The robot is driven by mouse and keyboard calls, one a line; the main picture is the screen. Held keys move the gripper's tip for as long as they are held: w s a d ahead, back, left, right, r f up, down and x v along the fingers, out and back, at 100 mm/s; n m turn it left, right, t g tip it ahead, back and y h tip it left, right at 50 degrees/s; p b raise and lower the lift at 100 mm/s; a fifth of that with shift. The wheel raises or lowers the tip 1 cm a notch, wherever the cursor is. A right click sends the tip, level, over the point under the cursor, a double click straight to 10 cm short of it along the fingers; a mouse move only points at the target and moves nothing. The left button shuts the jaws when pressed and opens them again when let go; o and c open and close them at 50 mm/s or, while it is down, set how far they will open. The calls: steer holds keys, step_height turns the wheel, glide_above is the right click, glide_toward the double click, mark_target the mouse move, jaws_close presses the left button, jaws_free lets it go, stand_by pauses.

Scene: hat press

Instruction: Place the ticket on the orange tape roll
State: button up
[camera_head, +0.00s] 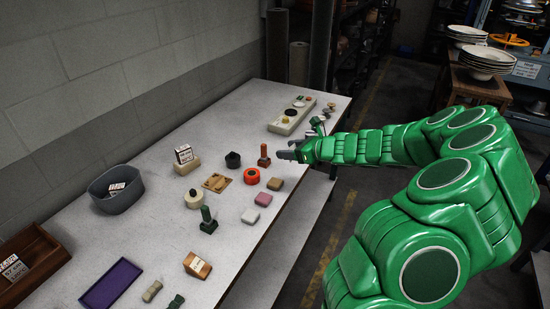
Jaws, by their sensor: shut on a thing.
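The orange tape roll (251,176) lies flat on the grey table, near its middle, with a dark centre. My gripper (283,154) is above the table, to the right of and beyond the roll, close to an upright orange-red handled piece (264,156). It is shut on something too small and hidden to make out. Small white printed cards that look like tickets show in several places: one stands in a cream block (187,167), one lies in a grey bowl (122,199), and one is in a brown wooden tray (38,258).
Near the roll are a wooden square (217,183), a dark round knob (233,160), a cream tape roll (194,200), a green-handled stamp (208,221) and small blocks. A purple tray (111,285) lies at the near end. A control panel (291,116) sits at the far end.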

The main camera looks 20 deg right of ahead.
steer(key=s+a+r+n+g+y, duration=0.1)
steer(key=s+a+r, duration=0.15)
steer(key=a, duration=0.35)
steer(key=s+a+r+n, duration=0.1)
steer(key=s+a, duration=0.3)
steer(key=a, duration=0.2)
glide_above(252, 173)
steer(key=f, duration=0.9)
steer(key=shift+s+f, duration=0.25)
steer(key=shift+f, duration=0.05)
steer(key=shift+w+f, duration=0.25)
steer(key=shift+f, duration=1.6)
steer(key=shift+f, duration=0.1)
steer(key=o, duration=1)
